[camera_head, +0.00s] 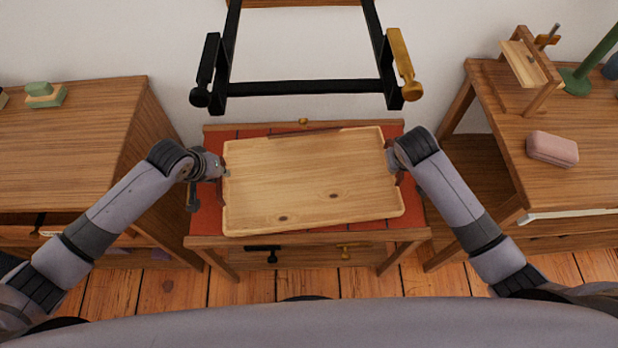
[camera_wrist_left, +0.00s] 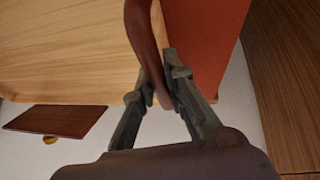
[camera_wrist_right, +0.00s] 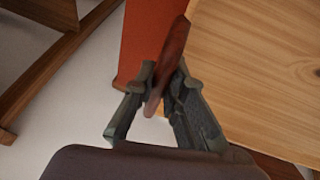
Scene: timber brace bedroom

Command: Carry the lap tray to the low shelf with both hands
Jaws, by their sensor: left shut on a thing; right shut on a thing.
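The lap tray (camera_head: 310,180) is a pale wooden tray with a low rim and dark reddish-brown handles at its two ends. It lies roughly level, turned slightly, over a low wooden stand with a red top (camera_head: 208,215); I cannot tell whether it touches. My left gripper (camera_head: 217,168) is shut on the left handle (camera_wrist_left: 147,45), seen in the left wrist view. My right gripper (camera_head: 394,160) is shut on the right handle (camera_wrist_right: 171,60), seen in the right wrist view. The fingers are partly hidden in the head view. I cannot tell which piece is the low shelf.
A wooden cabinet (camera_head: 75,120) stands at left with a green block (camera_head: 40,89) on it. A wooden desk (camera_head: 500,110) at right holds a pink case (camera_head: 552,148). A black frame (camera_head: 305,88) is against the wall behind the tray. Plank floor (camera_head: 170,288) shows in front.

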